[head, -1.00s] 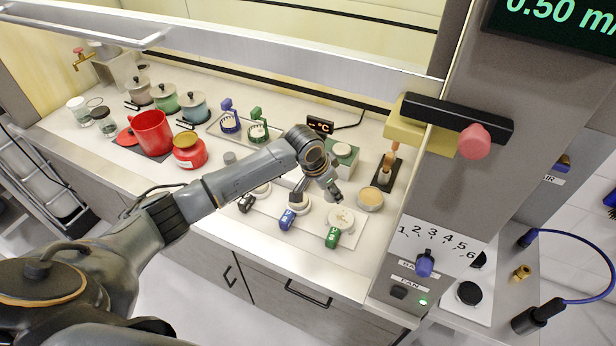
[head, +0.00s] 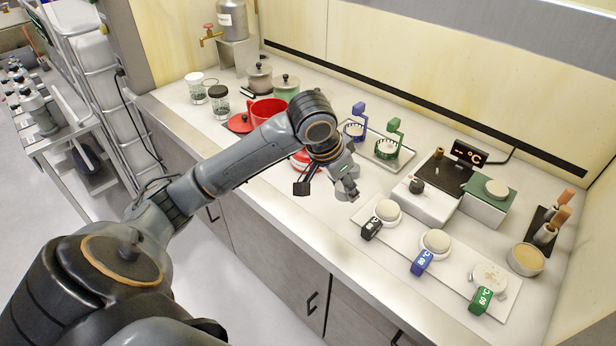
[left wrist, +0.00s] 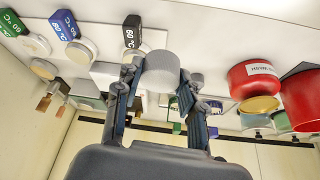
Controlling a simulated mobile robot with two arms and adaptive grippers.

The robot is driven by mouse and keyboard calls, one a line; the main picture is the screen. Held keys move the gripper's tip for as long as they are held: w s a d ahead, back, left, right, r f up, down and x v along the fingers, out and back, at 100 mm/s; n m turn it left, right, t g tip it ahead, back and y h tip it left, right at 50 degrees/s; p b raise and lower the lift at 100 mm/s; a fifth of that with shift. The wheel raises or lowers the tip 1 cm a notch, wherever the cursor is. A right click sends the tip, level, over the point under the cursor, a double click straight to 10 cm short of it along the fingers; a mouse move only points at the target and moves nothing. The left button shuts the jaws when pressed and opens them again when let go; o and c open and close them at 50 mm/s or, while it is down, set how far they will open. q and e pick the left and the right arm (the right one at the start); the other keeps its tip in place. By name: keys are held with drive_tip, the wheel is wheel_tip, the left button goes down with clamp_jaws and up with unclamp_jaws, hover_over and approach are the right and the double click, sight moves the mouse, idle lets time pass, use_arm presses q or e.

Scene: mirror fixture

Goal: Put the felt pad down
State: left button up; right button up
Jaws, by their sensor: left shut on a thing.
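A plain light grey round block, which I take to be the felt pad (left wrist: 160,66), sits between the two fingers of my left gripper (head: 348,184) in the left wrist view. The gripper is shut on it. In the head view the gripper points down over the counter, left of the white plate with the temperature tags. The fingers and arm partly cover the block there. I cannot tell whether its underside touches the counter. My right gripper is in neither view.
The white plate (head: 459,268) bears three round pads with black, blue and green tags. Behind it stand a white box with a knob (head: 420,198) and a green-topped box (head: 487,205). A red pot (head: 264,110) stands left, behind my arm. A tray (head: 372,147) holds blue and green stands.

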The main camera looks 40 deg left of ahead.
use_arm(q)
drive_tip(key=shift+a+f, duration=0.1)
drive_tip(key=shift+a, duration=0.8)
drive_tip(key=w+a+f+p, duration=0.2)
drive_tip(key=w+a+f, duration=0.1)
drive_tip(key=w+a, duration=0.25)
drive_tip(key=p, duration=0.1)
hover_over(331, 188)
drive_tip(key=s, duration=0.2)
drive_tip(key=f, duration=0.6)
drive_tip(key=shift+w+f, duration=0.1)
drive_tip(key=shift+w, duration=0.1)
wheel_tip(331, 188, down, 3)
drive_tip(key=shift+a+f+p, duration=0.1)
drive_tip(key=shift+a+p, duration=0.05)
drive_tip(key=shift+p, duration=0.25)
drive_tip(key=shift+f, duration=0.1)
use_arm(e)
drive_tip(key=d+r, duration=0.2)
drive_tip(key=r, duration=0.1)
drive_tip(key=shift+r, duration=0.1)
use_arm(q)
drive_tip(key=shift+f, duration=0.2)
drive_tip(key=o, duration=1)
